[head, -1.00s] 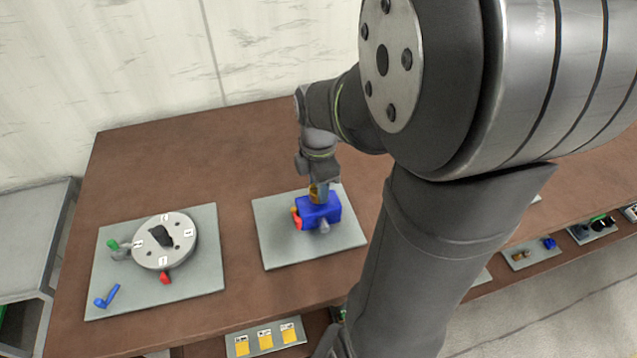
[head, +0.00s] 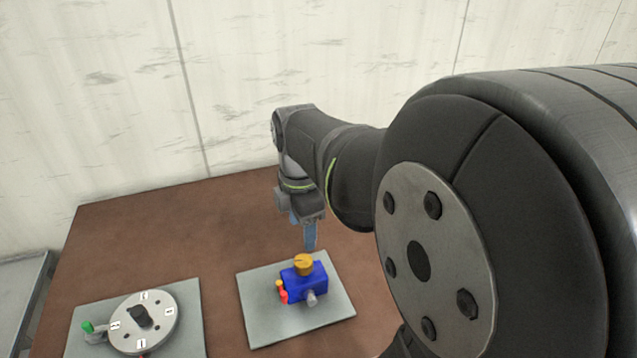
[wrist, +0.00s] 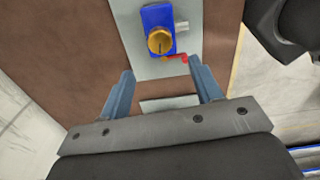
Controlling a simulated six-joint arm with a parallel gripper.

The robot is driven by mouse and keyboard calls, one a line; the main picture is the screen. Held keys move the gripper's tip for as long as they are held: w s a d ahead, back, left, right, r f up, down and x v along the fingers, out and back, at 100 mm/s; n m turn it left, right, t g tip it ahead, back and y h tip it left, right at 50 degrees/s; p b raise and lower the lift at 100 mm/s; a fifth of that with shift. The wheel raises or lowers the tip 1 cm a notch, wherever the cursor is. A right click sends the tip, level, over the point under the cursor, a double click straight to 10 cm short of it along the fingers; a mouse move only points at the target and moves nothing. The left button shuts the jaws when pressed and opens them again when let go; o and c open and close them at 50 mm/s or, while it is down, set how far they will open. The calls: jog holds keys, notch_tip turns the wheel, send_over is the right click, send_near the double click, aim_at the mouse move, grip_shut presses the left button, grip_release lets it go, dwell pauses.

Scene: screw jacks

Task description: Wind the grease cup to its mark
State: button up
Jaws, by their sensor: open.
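The grease cup (head: 303,264) is a round brass-yellow cap on top of a blue block (head: 306,285). The block stands on a grey plate (head: 262,318) and has a red lever (head: 283,296) and a grey stub on its sides. In the wrist view the cup (wrist: 159,42) shows from above with a dark line across its face. My gripper (head: 310,248) is above and behind the cup in the head view, apart from it. In the wrist view its two blue fingers (wrist: 164,80) are spread with nothing between them. I cannot make out the mark.
A second grey plate (head: 85,345) at the left carries a round grey dial (head: 165,322) with a black knob (head: 141,316) and white labels, and a green-tipped part (head: 88,327). Bare brown table (head: 170,235) lies behind both plates. A pale wall stands behind the table.

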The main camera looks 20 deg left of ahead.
notch_tip(320, 180, up, 8)
send_over(303, 260)
jog(key=shift+f, duration=0.1)
jog(key=shift+f, duration=0.15)
notch_tip(303, 260, down, 17)
jog(key=shift+f, duration=0.1)
dwell(0.7)
